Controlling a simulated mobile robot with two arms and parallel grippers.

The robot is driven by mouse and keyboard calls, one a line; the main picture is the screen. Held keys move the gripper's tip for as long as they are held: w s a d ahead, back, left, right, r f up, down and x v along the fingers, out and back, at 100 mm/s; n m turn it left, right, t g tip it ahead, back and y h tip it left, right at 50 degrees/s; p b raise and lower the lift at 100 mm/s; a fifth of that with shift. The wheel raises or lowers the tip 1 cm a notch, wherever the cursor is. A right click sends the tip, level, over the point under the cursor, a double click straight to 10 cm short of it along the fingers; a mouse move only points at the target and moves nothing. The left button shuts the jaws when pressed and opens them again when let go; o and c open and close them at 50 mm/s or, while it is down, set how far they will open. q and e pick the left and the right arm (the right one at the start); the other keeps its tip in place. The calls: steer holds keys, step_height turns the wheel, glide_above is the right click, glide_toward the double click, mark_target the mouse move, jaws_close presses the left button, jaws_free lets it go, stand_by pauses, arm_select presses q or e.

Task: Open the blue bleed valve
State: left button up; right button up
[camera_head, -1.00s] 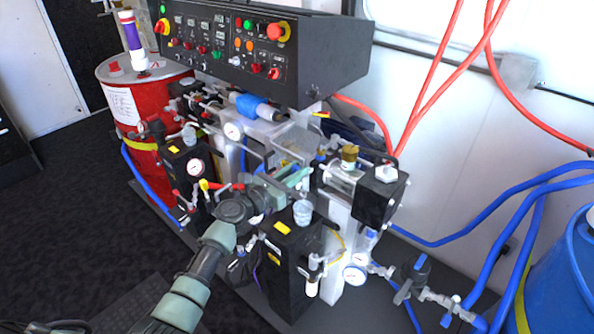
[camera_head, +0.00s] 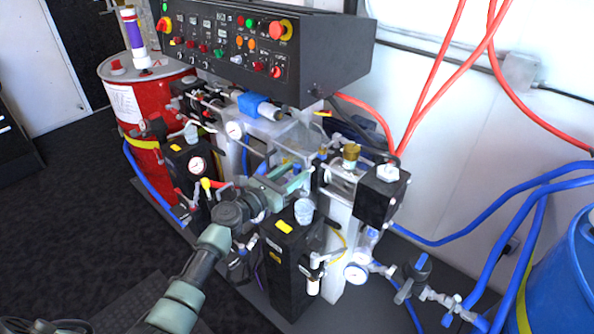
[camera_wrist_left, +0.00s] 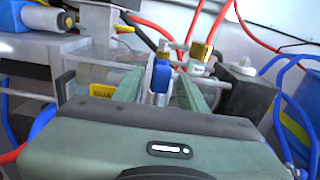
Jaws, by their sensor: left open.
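The blue bleed valve shows in the left wrist view as a small blue handle (camera_wrist_left: 161,77) on a silver fitting. In the head view its blue handle (camera_head: 323,154) is small and partly hidden near the clear housing. My left gripper (camera_head: 300,174) reaches in from the lower left, over the front black pump block. In the left wrist view its two green fingers (camera_wrist_left: 160,82) are open, one on each side of the blue handle. A gap shows on both sides; I cannot tell how deep the handle sits between them. My right gripper is not in view.
A black control panel (camera_head: 268,50) overhangs the machine behind my gripper. A red drum (camera_head: 150,110) is at the left and a blue drum (camera_head: 565,275) at the right. Hoses cross the right side.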

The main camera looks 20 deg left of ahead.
arm_select(q)
steer(key=v, duration=0.6)
